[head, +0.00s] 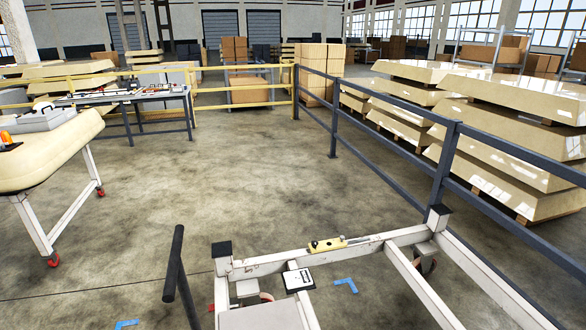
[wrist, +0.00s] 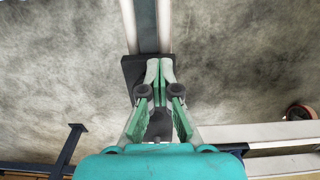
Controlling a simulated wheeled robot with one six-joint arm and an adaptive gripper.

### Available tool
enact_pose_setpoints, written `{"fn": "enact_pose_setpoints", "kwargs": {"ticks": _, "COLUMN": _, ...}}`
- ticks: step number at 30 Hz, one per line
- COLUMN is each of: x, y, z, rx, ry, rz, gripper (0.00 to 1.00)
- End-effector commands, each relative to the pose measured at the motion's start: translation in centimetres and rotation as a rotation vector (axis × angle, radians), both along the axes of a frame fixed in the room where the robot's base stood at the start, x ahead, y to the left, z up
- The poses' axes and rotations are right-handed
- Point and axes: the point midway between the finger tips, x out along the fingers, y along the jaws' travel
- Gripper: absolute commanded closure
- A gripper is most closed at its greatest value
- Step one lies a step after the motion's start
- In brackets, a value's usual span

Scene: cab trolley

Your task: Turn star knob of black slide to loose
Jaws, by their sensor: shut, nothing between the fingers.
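In the wrist view my gripper (wrist: 160,72) is shut and empty, with its pale fingertips together. It is over a dark block (wrist: 131,72) that sits across a pale rail with a dark strip; this looks like the black slide. The fingers cover much of the block, and I cannot tell whether they touch it. A small dark round part (wrist: 158,128) shows between the finger links; I cannot tell whether it is the star knob. No star knob is clear in either view. My gripper is not in the head view.
In the head view the white trolley frame (head: 398,238) with black corner caps stands in front. A yellow level (head: 327,244) lies on its beam. A black bar (head: 174,262) rises at its left. A dark railing (head: 390,108) runs along the right. Open floor (head: 225,165) lies beyond.

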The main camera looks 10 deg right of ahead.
Motion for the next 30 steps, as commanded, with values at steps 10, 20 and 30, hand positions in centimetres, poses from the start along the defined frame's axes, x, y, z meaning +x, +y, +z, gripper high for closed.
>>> {"fn": "enact_pose_setpoints", "kwargs": {"ticks": 10, "x": 0.0, "y": -0.2, "z": 0.1, "rx": -0.004, "ry": -0.001, "rz": 0.0, "gripper": 1.0}}
{"fn": "enact_pose_setpoints", "kwargs": {"ticks": 20, "x": -0.3, "y": -0.2, "z": 0.2, "rx": -0.005, "ry": -0.001, "rz": -0.001, "gripper": 1.0}}
{"fn": "enact_pose_setpoints", "kwargs": {"ticks": 30, "x": -1.2, "y": 0.0, "z": 0.1, "rx": -0.003, "ry": 0.0, "rz": 0.0, "gripper": 1.0}}
